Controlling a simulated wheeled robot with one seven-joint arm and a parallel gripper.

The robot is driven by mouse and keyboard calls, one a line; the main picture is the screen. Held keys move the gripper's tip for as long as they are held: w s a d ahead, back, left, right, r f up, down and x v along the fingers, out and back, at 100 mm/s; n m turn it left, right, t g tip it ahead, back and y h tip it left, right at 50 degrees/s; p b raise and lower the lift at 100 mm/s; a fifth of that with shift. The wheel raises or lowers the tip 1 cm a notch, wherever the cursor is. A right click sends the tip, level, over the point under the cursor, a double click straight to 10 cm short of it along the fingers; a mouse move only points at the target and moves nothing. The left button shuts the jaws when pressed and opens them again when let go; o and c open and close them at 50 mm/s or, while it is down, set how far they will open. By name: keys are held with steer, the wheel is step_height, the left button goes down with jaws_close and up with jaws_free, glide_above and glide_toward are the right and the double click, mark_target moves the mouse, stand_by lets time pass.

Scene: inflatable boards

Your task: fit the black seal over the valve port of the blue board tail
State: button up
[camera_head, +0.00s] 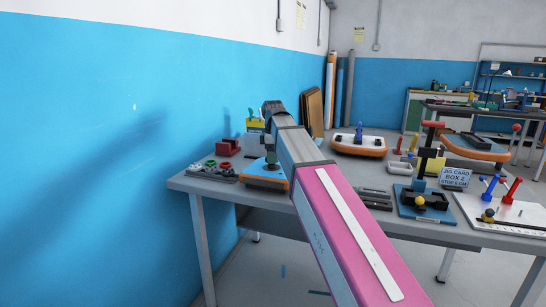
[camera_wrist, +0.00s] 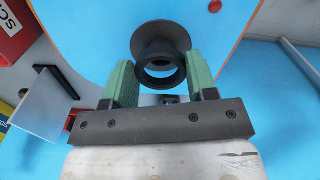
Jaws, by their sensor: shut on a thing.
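In the wrist view my gripper (camera_wrist: 158,78) has two green fingers, one on each side of the black seal (camera_wrist: 143,47), and is shut on it. The seal has a wide round flange and an open ring whose hole shows. Behind it is the blue board tail (camera_wrist: 95,30) with an orange edge. I cannot tell whether the seal touches the board, and I cannot make out the valve port. In the head view the board tail (camera_head: 258,178) lies near the table's left end, partly behind my arm.
A grey tray of small parts (camera_head: 212,172) and a red block (camera_head: 228,147) are left of the board tail. The blue wall is close on the left. Right of my arm are another board piece (camera_head: 358,146), a black stand (camera_head: 425,165) and a jig card (camera_head: 455,178).

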steer(key=shift+f, duration=1.3)
steer(key=o, duration=1)
steer(key=shift+r, duration=0.1)
step_height(320, 180, up, 11)
steer(key=shift+f, duration=0.15)
